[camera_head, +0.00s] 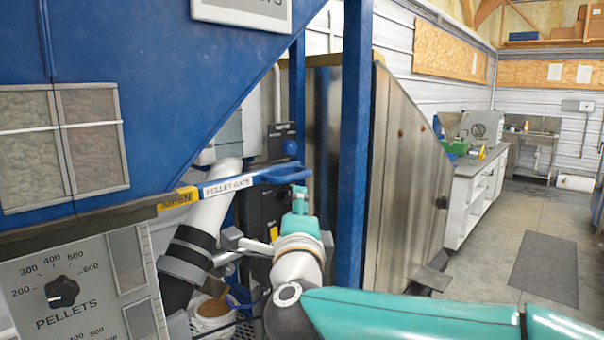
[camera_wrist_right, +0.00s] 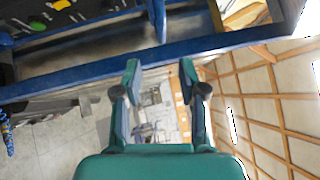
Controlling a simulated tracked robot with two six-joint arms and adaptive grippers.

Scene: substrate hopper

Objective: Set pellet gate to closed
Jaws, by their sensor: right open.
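The pellet gate (camera_head: 228,186) is a flat slide with a white "PELLET GATE" label and a blue loop handle (camera_head: 287,174) at its right end. It sticks out to the right below the blue hopper. A yellow "OPEN" tag (camera_head: 178,198) shows at its left end. My right gripper (camera_head: 300,192) is just below and right of the handle in the head view; I cannot tell whether they touch. In the right wrist view, its teal fingers (camera_wrist_right: 160,75) are apart with nothing held between them. The left gripper is out of view.
A blue post (camera_head: 354,140) stands right of the handle, with a steel panel (camera_head: 405,180) beyond. A white pipe (camera_head: 212,200) runs below the gate to a bucket (camera_head: 212,312). A pellet dial (camera_head: 62,291) is at lower left. Open floor lies at right.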

